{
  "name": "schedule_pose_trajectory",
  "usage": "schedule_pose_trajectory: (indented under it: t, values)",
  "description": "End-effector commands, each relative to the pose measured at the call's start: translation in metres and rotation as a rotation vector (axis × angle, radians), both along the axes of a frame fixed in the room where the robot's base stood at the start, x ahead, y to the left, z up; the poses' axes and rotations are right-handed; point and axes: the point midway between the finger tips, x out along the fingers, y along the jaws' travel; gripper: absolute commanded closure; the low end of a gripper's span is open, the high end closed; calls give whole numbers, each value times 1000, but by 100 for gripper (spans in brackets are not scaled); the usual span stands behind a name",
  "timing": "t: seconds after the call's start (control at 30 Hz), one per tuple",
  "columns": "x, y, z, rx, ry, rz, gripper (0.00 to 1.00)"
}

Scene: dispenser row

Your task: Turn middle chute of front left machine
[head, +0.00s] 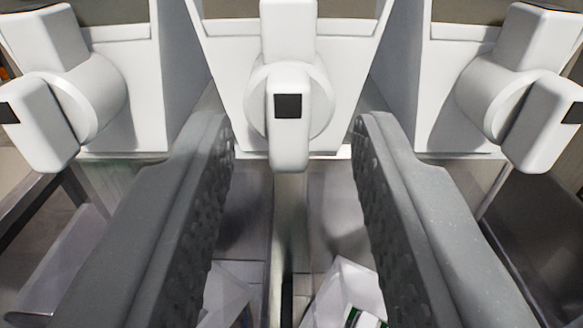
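Three white chutes with knobs stand in a row across the top of the head view. The middle chute (228,60) has a round white hub with an upright handle (289,140) marked by a black square. My gripper (293,135) is open, with one grey finger on each side of that handle. Clear gaps show between the fingers and the handle, and I see no contact. The fingers' inner pads are bumpy and dark. How far the fingertips are from the handle in depth is hard to tell.
The left knob (45,120) and right knob (530,120) stand close outside my fingers. Metal ledges lie below on both sides. A white open container (345,290) with a green-and-white item in it shows at the bottom, partly hidden by my right finger.

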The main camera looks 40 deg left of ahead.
Motion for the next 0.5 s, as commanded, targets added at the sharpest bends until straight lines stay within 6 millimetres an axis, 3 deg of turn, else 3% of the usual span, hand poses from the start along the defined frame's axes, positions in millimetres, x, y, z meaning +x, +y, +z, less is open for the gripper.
schedule_pose_trajectory:
  t: [0.27,0.5]
  values:
    - [-2,-1,1,1,-3,-1,67]
    - [-22,-17,2,2,-3,0,67]
